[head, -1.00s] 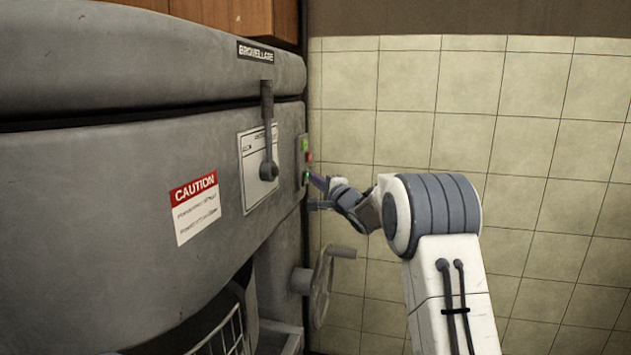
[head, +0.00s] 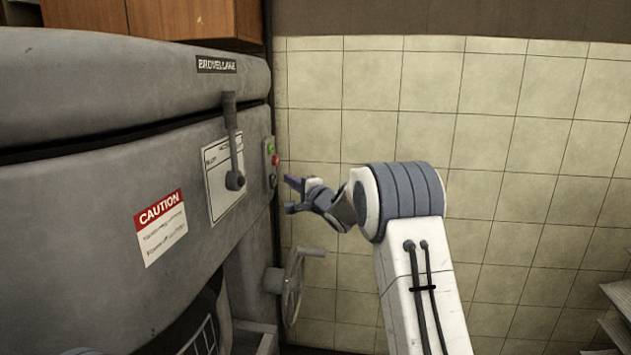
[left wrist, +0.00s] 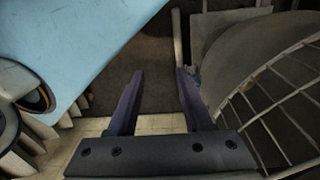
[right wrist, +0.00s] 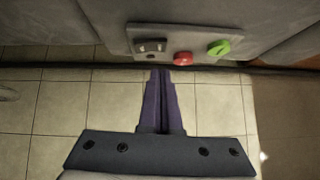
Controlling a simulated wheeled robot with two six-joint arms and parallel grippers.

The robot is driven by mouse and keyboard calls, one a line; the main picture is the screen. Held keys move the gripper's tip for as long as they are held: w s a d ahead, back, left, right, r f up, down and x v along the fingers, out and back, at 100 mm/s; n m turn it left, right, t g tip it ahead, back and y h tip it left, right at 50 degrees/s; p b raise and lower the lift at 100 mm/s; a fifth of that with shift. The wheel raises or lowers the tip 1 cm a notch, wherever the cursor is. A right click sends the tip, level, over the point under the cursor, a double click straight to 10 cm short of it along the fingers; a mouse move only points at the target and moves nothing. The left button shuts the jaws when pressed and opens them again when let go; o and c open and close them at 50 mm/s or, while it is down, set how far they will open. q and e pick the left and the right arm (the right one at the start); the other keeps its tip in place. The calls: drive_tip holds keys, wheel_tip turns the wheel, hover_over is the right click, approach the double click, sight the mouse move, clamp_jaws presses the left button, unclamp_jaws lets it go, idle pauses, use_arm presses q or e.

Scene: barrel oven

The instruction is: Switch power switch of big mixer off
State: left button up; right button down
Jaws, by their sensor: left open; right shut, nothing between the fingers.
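The big mixer (head: 90,205) is a large grey machine filling the left of the head view. Its side panel (head: 270,163) carries a green knob, a red button and a dark switch. In the right wrist view the dark power switch (right wrist: 150,46) sits left of the red button (right wrist: 183,58) and green knob (right wrist: 219,47); its position is too small to tell. My right gripper (right wrist: 160,72) is shut and empty, its tips just in front of the panel, seemingly apart from it. My left gripper (left wrist: 160,74) is open and empty near the wire guard (left wrist: 270,110).
A lever (head: 232,145) sticks out of the mixer's front. A handwheel (head: 293,285) stands out below the panel. In the left wrist view a large blue surface (left wrist: 75,40) lies close on the left. The tiled wall (head: 500,130) is behind; space right of my right arm is open.

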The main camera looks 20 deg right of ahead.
use_arm(q)
drive_tip(key=shift+s+d+r, duration=0.1)
drive_tip(key=shift+d+r, duration=0.05)
drive_tip(key=shift+r, duration=0.45)
use_arm(e)
drive_tip(key=d+r+v, duration=0.1)
drive_tip(key=v, duration=0.9)
drive_tip(key=shift+s+r, duration=0.35)
